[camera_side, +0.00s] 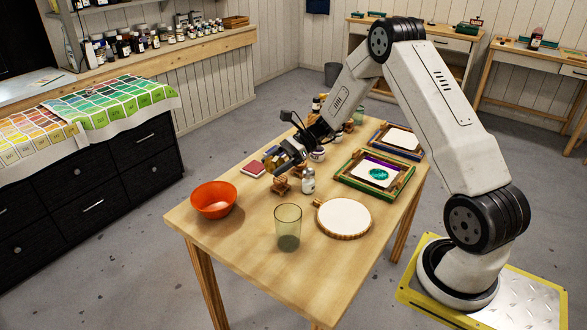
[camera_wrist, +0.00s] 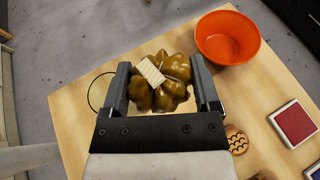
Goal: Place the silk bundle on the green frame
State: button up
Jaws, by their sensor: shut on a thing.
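The silk bundle (camera_wrist: 172,85) is glossy golden-brown with a pale band around it. My gripper (camera_wrist: 160,78) is shut on it, one finger on each side. In the side view my gripper (camera_side: 284,160) holds the bundle (camera_side: 269,158), seen small and partly hidden, above the table near the dark red pad. The green frame (camera_side: 344,181) lies on the right part of the table, to the right of my gripper. Inside it are a white panel with a green patch and a purple strip.
An orange bowl (camera_side: 214,201) stands at the table's left corner. The red pad (camera_wrist: 294,123) is flat.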

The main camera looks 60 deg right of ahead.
jog(key=s+d+f+n+g+h, duration=0.2)
jog(key=s+d+f+n+g, duration=0.15)
jog(key=s+n+g, duration=0.55)
jog(key=s+d+f+n+g+h, duration=0.2)
jog(key=s+d+n+g, duration=0.35)
jog(key=s, duration=0.55)
jog(key=s+d+r+n+g+h, duration=0.2)
jog(key=s+d+n+g+h, duration=0.3)
jog(key=d+n+h, duration=0.4)
jog(key=d+r+n+t+h, duration=0.6)
jog(key=d+n+t+h, duration=0.3)
jog(key=n+h, duration=0.35)
jog(key=shift+y, duration=0.35)
jog(key=shift+w+d+f, duration=0.1)
jog(key=shift+w+f, duration=0.1)
jog(key=shift+f, duration=1.1)
jog(key=shift+w+f, duration=0.2)
jog(key=shift+f, duration=1.1)
